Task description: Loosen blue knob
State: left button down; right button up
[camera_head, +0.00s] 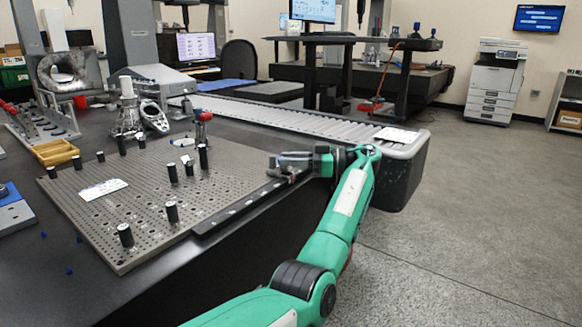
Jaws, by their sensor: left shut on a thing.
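My left gripper (284,166) reaches in over the right corner of the perforated metal plate (130,250), at the far end of a black rail (238,212). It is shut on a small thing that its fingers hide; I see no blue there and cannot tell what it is. Several tiny blue pieces, one of them here (69,270), lie along the dark table at the front left. My right gripper is not in view.
Several black posts (171,212) stand upright on the plate, with a white card (103,190) lying flat. A yellow tray (55,152) and a metal housing (128,118) stand behind it. A roller conveyor (290,120) runs behind my gripper. The floor at right is clear.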

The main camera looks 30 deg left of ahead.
pick_arm(q)
jog(key=shift+n+g, duration=0.3)
jog(key=shift+g, duration=0.1)
jog(key=shift+f, duration=0.1)
jog(key=c, duration=1.2)
grip_release()
